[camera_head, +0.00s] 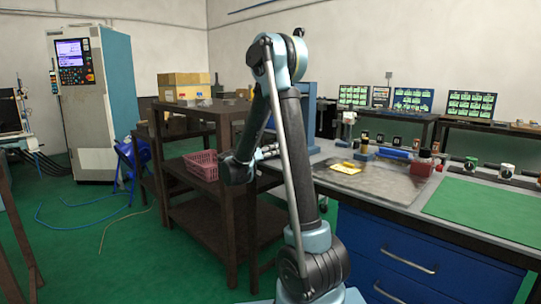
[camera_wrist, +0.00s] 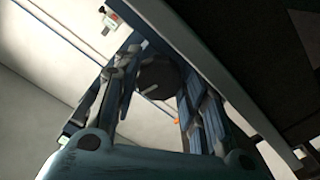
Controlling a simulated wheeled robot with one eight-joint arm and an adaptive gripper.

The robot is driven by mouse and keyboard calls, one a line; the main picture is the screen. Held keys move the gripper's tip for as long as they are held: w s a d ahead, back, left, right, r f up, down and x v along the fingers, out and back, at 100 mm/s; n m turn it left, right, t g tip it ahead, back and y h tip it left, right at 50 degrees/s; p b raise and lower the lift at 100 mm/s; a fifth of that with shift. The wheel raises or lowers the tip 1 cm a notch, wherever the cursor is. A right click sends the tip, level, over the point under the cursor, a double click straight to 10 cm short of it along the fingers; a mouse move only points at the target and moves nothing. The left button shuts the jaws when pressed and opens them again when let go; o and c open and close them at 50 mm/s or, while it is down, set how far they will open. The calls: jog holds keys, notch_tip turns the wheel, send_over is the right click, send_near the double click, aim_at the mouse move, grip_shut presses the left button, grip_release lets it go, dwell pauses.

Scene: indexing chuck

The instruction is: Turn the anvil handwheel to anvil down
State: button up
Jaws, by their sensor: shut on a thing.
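My gripper (camera_wrist: 158,72) shows in the wrist view with one finger on each side of a dark, round part. The fingers are shut on this part, which looks like the anvil handwheel (camera_wrist: 158,78); only its near face shows. In the head view my gripper (camera_head: 267,151) points right from the wrist, over the left end of the workbench, partly behind my arm. I cannot make out the handwheel there. A blue upright frame (camera_head: 309,98) stands just behind my arm, and its lower part is partly hidden. The anvil's position cannot be told.
A dark shelf rack (camera_head: 225,115) with a pink basket (camera_head: 202,165) stands close left of my gripper. The workbench (camera_head: 465,176) holds a dark mat, a yellow item (camera_head: 346,167) and several small tools. In the wrist view a long dark beam (camera_wrist: 215,60) runs close beside the right finger.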

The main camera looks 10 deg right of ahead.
jog(key=shift+w+a, duration=0.15)
jog(key=shift+n, duration=0.3)
jog(key=o, duration=1.1)
jog(key=shift+c, duration=0.2)
